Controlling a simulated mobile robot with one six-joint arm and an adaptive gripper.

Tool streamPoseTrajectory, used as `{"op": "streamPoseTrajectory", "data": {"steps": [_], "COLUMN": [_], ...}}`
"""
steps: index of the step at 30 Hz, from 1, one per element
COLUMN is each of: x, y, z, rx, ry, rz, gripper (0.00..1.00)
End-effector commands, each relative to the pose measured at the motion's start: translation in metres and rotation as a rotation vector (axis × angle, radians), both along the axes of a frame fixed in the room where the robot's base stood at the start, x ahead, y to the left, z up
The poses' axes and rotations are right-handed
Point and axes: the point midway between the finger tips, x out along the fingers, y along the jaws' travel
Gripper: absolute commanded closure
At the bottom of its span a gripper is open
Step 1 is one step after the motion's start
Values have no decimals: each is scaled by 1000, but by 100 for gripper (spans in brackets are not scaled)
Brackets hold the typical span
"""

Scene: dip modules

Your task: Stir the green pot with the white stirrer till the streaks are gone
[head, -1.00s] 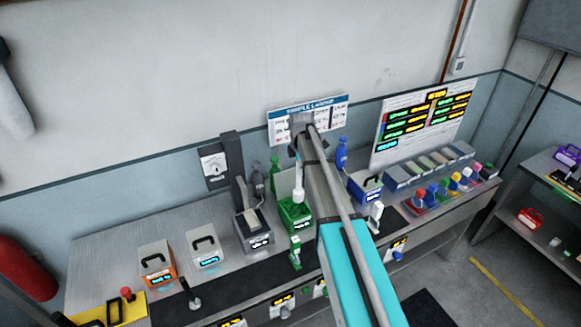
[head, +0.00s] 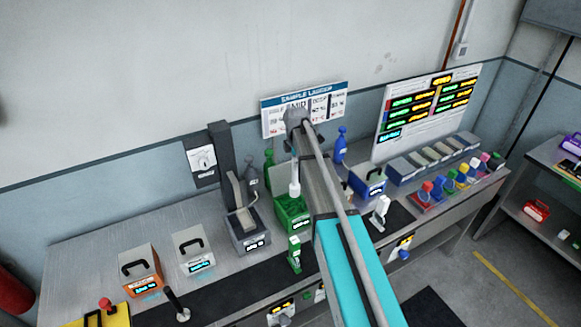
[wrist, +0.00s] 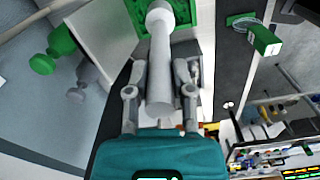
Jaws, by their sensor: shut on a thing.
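The green pot (head: 289,228) stands on the bench, an open-topped box with a label on its front. My gripper (head: 294,150) is above it, partly hidden behind my arm in the head view. It is shut on the white stirrer (head: 295,186), which hangs nearly upright with its lower end in the pot's opening. In the wrist view the stirrer (wrist: 160,60) runs between the two fingers (wrist: 160,95) toward the green pot (wrist: 206,16).
A dark grey box (head: 248,241) stands close left of the pot, a blue box (head: 367,186) to its right. A green handled item (head: 294,254) stands in front. Orange (head: 141,270) and white (head: 193,252) boxes are farther left. Bottles stand behind.

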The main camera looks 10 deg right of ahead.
Motion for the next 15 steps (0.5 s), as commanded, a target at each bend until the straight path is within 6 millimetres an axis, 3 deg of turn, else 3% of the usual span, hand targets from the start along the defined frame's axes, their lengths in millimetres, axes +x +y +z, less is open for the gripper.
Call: {"op": "streamPoseTrajectory", "data": {"steps": [15], "x": [0], "y": [17], "z": [-4], "rx": [0], "ry": [0], "rz": [24], "gripper": [100]}}
